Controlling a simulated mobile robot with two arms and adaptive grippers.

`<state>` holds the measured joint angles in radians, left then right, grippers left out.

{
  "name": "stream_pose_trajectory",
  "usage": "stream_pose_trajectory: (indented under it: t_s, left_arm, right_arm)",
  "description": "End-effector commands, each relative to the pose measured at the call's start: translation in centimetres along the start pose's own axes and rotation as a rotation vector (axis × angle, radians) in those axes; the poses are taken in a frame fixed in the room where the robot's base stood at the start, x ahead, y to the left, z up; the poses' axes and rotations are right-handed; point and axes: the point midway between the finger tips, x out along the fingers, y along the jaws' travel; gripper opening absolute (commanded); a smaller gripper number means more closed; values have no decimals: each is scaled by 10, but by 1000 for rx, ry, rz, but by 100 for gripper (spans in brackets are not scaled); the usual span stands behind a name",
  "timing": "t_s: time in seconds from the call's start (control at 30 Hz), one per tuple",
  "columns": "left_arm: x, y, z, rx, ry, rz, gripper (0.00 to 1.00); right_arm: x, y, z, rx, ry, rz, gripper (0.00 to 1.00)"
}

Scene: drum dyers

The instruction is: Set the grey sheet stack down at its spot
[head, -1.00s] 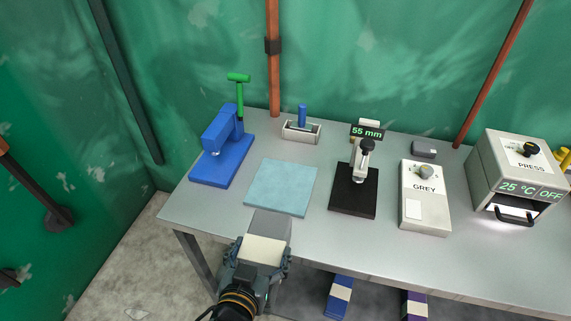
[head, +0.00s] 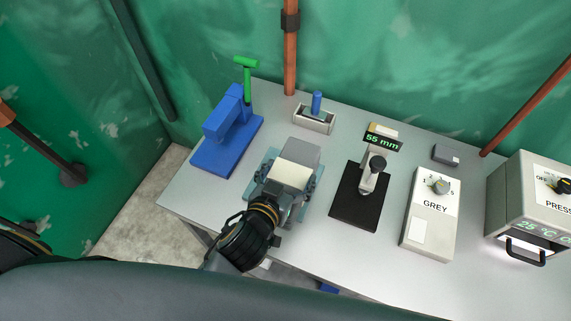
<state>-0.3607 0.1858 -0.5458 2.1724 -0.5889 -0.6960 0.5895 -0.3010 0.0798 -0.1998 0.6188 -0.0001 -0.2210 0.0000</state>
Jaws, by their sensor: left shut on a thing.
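The grey sheet stack (head: 305,151), with a pale band (head: 298,175) around it, is in my left gripper (head: 287,183) in the head view. The gripper is shut on the stack, one finger along each side. The stack is over the light blue mat (head: 252,183) and covers much of it. I cannot tell whether the stack touches the mat. My right gripper is not in view.
A blue press-like tool (head: 228,132) stands left of the mat, and a small tray with a blue handle (head: 315,118) stands behind it. A black-based gauge (head: 358,200) reading 55 mm, a GREY box (head: 432,215) and a PRESS machine (head: 535,205) stand to the right.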

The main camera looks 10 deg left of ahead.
Motion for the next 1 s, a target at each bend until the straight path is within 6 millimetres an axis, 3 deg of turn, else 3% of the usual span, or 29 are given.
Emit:
stream_pose_trajectory:
  t_s: [0.17,0.2,0.4,0.67,0.9,1.0]
  left_arm:
    - [42,-24,-1,4,9,-2,25]
    - [51,-26,13,4,6,0,25]
    - [81,-39,32,1,8,0,25]
    - [94,-44,38,-1,7,1,25]
    - [109,-46,66,-1,6,2,25]
    - [111,-46,70,-1,7,2,25]
  right_arm:
    - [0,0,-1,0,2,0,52]
    - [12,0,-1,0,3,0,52]
    - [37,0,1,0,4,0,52]
    - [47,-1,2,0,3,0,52]
    - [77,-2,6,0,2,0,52]
    - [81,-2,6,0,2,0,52]
